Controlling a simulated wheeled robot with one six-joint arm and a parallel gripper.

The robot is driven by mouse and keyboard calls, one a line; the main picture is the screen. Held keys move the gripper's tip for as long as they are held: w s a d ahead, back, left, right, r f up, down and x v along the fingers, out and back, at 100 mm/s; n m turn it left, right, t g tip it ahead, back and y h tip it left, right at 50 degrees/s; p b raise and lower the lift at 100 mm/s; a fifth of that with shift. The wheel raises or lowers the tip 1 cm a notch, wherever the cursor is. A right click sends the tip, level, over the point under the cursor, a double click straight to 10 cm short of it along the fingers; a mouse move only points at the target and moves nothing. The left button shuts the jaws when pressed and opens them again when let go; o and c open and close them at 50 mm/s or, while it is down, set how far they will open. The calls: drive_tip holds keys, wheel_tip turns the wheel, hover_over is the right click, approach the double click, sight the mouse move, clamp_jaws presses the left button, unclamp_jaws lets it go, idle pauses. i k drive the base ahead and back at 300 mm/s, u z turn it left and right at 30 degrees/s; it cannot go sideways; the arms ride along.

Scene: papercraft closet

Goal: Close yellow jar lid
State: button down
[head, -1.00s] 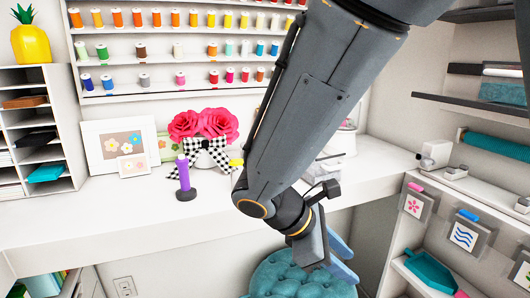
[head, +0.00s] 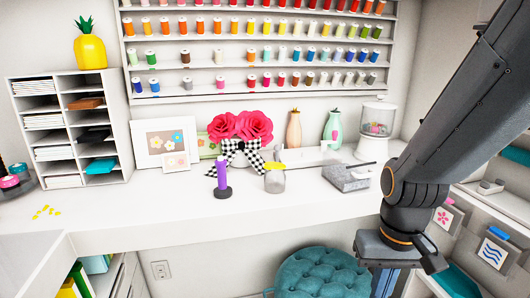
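A small clear jar (head: 275,183) stands on the white desk, just right of a purple spool on a dark stand. Its yellow lid (head: 273,166) shows at the top of the jar. It is too small to tell whether the lid is fully seated or raised. My gripper (head: 386,284) hangs at the lower right, below the desk's front edge and well away from the jar. Its bluish fingers are partly hidden by the wrist and cut off by the picture's bottom edge, so its opening cannot be judged.
The purple spool (head: 222,179) and a grey device (head: 346,177) flank the jar. Pink flowers (head: 240,127) with a checked bow stand behind it. A teal stool (head: 322,274) is below the desk (head: 140,224). The desk's front strip before the jar is clear.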

sight(269, 166)
drive_tip(key=u, duration=1.2)
drive_tip(key=i, duration=0.4)
drive_tip(key=z, duration=0.55)
